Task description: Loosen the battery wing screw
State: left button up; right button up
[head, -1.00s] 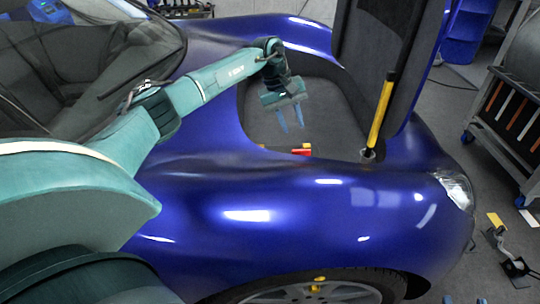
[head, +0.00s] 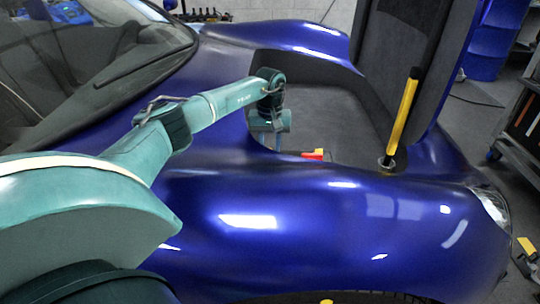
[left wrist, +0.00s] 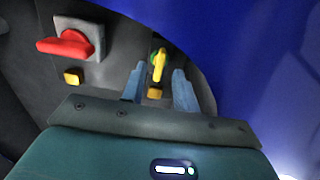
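The yellow wing screw (left wrist: 159,66), with a bit of green at its base, shows in the left wrist view ahead of my left gripper (left wrist: 158,85). The gripper's two blue-grey fingers are apart, and the screw shows in the gap between their tips. I cannot tell how far beyond the tips it is, and I see no contact. In the head view my left gripper (head: 271,138) points down into the open compartment, its fingertips partly hidden by the blue fender. The screw is hidden there. My right gripper is in no view.
A red knob on a grey plate (left wrist: 70,42) sits left of the fingers; red also shows at the compartment edge (head: 314,154). The blue fender (head: 300,200) is close beside the gripper. A yellow-and-black strut (head: 403,115) stands at right.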

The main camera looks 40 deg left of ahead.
pick_arm(q)
jog(key=shift+f, duration=1.05)
grip_shut()
